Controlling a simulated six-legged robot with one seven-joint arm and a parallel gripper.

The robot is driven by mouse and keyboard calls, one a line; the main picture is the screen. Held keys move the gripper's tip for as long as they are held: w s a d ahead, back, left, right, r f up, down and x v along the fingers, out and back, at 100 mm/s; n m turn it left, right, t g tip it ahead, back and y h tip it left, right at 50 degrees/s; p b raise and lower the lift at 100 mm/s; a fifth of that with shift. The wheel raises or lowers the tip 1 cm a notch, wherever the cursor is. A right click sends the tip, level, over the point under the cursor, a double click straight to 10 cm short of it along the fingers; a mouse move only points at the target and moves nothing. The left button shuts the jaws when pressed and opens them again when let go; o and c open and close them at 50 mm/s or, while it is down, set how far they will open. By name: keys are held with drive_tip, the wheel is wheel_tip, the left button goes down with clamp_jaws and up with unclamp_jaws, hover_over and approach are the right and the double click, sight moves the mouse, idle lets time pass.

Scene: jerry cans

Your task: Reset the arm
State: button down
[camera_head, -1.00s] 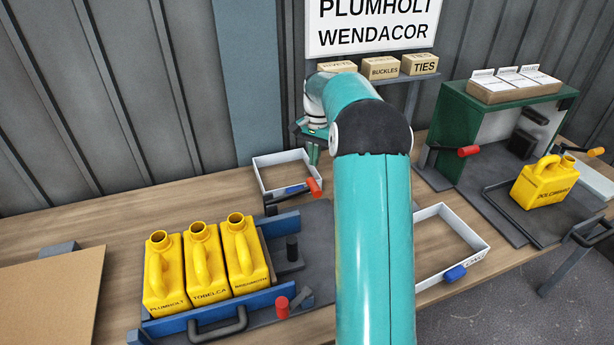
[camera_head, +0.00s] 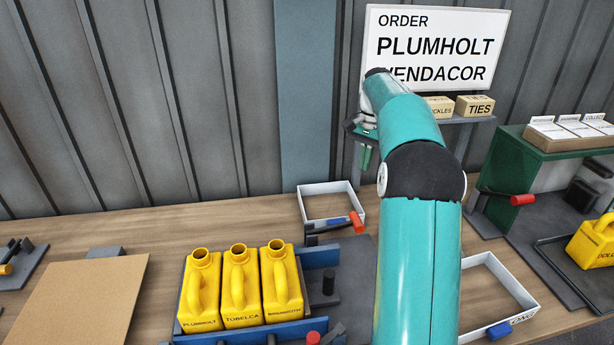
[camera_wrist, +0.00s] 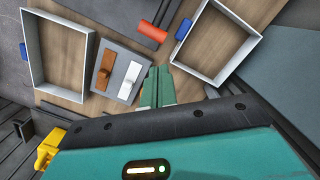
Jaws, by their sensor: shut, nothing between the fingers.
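My gripper (camera_head: 364,157) hangs at the end of my teal arm, in front of the wall and above the back of the bench. In the wrist view its green fingers (camera_wrist: 157,86) are together and hold nothing. My arm reaches up and forward, bent at the black joint. Below the gripper, the wrist view shows a grey plate (camera_wrist: 118,72) with a brown and a white bar. It lies between two white trays, left (camera_wrist: 32,50) and right (camera_wrist: 230,29).
Yellow cans (camera_head: 240,290) stand in a blue-edged rack; another (camera_head: 594,240) stands at right. White trays lie at the back (camera_head: 331,187) and right (camera_head: 515,285) of the bench. A sign (camera_head: 435,47) reads ORDER, PLUMHOLT, partly covered WENDACOR. A brown board (camera_head: 80,300) lies left.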

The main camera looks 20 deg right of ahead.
drive_tip(key=s+a+r+n+t+h, duration=0.1)
drive_tip(key=s+a+r+n, duration=0.3)
drive_tip(key=a, duration=0.5)
drive_tip(key=s+a+r+n+t, duration=0.1)
drive_tip(key=s+a+r+n, duration=0.1)
drive_tip(key=s+a+r, duration=0.6)
drive_tip(key=s+a+f+n+t, duration=0.2)
drive_tip(key=s+a+f+n, duration=0.1)
drive_tip(key=s+a+f, duration=0.2)
drive_tip(key=s+a+f+n+t, duration=0.2)
drive_tip(key=s+a+f, duration=0.3)
drive_tip(key=s+a, duration=0.3)
drive_tip(key=s+n, duration=0.1)
drive_tip(key=s, duration=0.3)
drive_tip(key=shift+s+a+f+n, duration=0.3)
drive_tip(key=shift+a+f+n, duration=0.05)
drive_tip(key=shift+n, duration=0.05)
drive_tip(key=shift+d, duration=0.1)
